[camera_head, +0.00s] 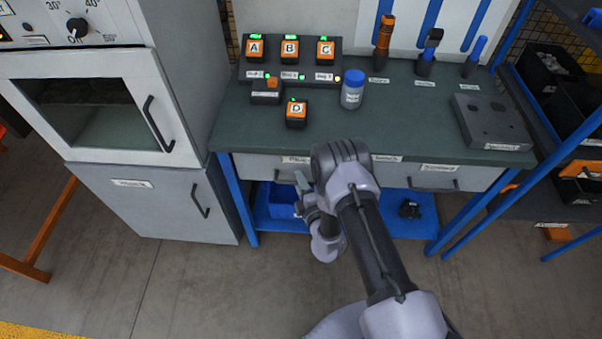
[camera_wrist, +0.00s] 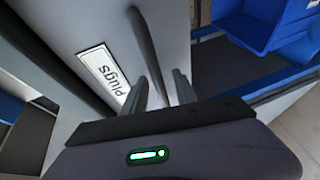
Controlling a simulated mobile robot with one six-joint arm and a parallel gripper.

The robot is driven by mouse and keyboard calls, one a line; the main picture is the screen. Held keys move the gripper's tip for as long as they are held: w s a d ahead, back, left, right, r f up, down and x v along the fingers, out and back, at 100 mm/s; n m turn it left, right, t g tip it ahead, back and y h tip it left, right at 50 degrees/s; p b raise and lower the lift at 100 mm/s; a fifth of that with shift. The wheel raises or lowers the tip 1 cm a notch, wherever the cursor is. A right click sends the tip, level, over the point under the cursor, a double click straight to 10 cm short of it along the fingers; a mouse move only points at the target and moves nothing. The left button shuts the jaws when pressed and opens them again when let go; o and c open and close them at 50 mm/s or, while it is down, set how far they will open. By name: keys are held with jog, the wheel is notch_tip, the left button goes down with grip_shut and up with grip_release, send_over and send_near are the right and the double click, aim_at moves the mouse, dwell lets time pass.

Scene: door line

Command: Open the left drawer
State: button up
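The left drawer (camera_head: 255,167) is a grey front under the bench top, and it looks closed. Its "Plugs" label shows in the wrist view (camera_wrist: 104,75). Its dark bar handle (camera_wrist: 146,45) runs down toward my gripper in the wrist view. My gripper (camera_head: 302,190) is at the drawer front in the head view, with my arm hiding part of the drawer and its handle. In the wrist view my gripper (camera_wrist: 160,88) has its fingers apart, with the handle's near end seemingly between them. I see no clear contact.
A right drawer (camera_head: 440,178) is beside the left one. A blue bin (camera_head: 282,200) stands on the lower shelf. A grey cabinet (camera_head: 160,200) is at left. Floor in front is clear.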

jog(key=shift+s, duration=0.1)
grip_shut()
dwell(1.4)
